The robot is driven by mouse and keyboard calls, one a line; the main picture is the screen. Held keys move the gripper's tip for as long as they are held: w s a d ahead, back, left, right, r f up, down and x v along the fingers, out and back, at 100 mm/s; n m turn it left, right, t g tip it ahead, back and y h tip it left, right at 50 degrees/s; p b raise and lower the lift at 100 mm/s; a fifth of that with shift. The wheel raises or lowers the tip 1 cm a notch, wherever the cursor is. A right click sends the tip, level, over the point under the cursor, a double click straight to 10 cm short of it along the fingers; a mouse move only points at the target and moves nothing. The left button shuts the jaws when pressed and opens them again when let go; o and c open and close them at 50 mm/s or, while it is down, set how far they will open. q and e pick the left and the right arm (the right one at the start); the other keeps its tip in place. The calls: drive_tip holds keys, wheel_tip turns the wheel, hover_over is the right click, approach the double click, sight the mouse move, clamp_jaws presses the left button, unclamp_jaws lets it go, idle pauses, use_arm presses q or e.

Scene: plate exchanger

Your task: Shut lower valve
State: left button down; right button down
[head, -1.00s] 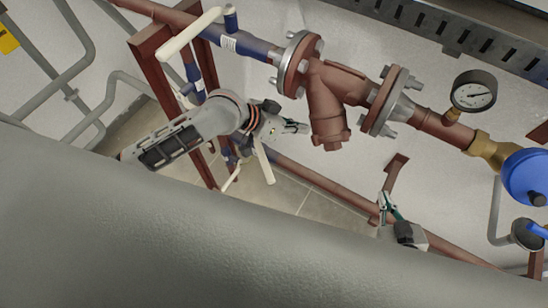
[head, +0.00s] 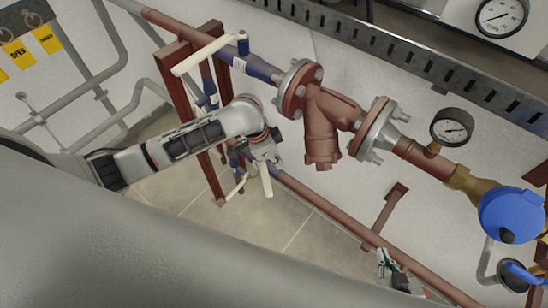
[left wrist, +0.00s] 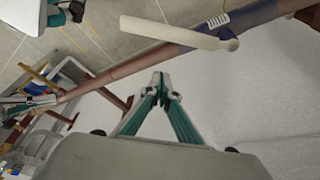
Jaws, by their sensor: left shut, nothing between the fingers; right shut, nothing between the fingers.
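The lower valve's cream lever (head: 266,180) is on the lower pipe, just below my left gripper (head: 272,158) in the head view. In the left wrist view the cream lever (left wrist: 172,32) extends left from its pivot beside a blue pipe section (left wrist: 250,17). My left gripper (left wrist: 160,82) is shut and empty there, its fingertips below the lever in the picture and apart from it. In the head view its fingertips are mostly hidden. My right gripper (head: 384,262) is shut and empty near the lower pipe, at lower right.
An upper cream lever (head: 200,56) sits on the upper pipe. A red-brown frame (head: 180,85) stands behind my left arm. A flanged strainer (head: 322,125), a gauge (head: 452,128) and a blue meter (head: 508,214) lie to the right. Floor below the lower pipe looks clear.

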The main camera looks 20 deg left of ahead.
sight(264, 171)
use_arm(q)
drive_tip(key=f, duration=0.1)
drive_tip(key=a+f, duration=0.1)
drive_tip(key=f, duration=0.1)
drive_tip(key=s+a+f, duration=0.1)
drive_tip(key=shift+s+f, duration=0.1)
drive_tip(key=shift+f, duration=0.3)
idle(0.4)
